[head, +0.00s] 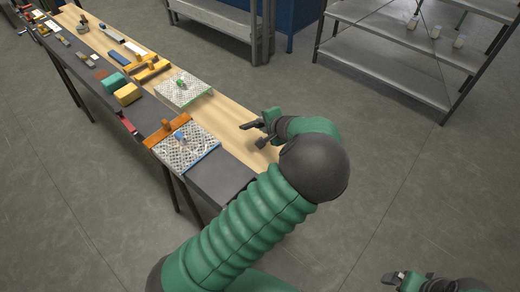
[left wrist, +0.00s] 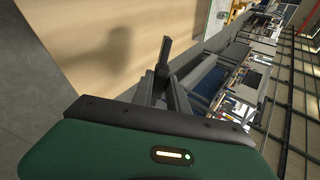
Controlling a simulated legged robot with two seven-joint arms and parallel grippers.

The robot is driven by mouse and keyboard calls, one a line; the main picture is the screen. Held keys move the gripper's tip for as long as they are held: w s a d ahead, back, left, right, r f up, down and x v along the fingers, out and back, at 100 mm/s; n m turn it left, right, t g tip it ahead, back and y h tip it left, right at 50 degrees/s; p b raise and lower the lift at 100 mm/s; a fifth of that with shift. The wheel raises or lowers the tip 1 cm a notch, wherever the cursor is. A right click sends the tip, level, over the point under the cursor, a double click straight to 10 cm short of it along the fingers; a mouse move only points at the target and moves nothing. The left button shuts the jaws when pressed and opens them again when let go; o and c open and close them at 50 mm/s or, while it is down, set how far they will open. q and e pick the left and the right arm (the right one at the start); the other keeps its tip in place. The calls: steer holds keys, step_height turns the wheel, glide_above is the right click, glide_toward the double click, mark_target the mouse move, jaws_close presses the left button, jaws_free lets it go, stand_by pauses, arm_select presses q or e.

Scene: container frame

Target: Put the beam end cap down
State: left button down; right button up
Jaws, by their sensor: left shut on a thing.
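My left gripper (head: 259,134) is above the right-hand edge of the wooden table (head: 235,125), near its close end. It is shut on the beam end cap. The cap is small and dark, and I cannot clearly tell it from the dark fingers. In the left wrist view the gripper (left wrist: 163,72) points out over the pale wooden top (left wrist: 95,40), with a soft shadow on the wood. My right gripper (head: 396,279) is at the bottom right, away from the table and too small to read.
A perforated plate with a green piece (head: 183,89) and another with a blue piece and orange bar (head: 185,146) lie left of the gripper. Yellow and teal blocks (head: 127,93) lie further back. The wood between plates and gripper is bare. Metal shelves (head: 390,60) stand at upper right.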

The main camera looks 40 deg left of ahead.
arm_select(q)
step_height(320, 180, down, 9)
steer(key=b, duration=0.6)
steer(key=shift+a+b, duration=0.1)
steer(key=shift+b, duration=0.25)
steer(key=c, duration=1.5)
jaws_free()
steer(key=shift+s+a, duration=0.1)
steer(key=shift+o, duration=0.2)
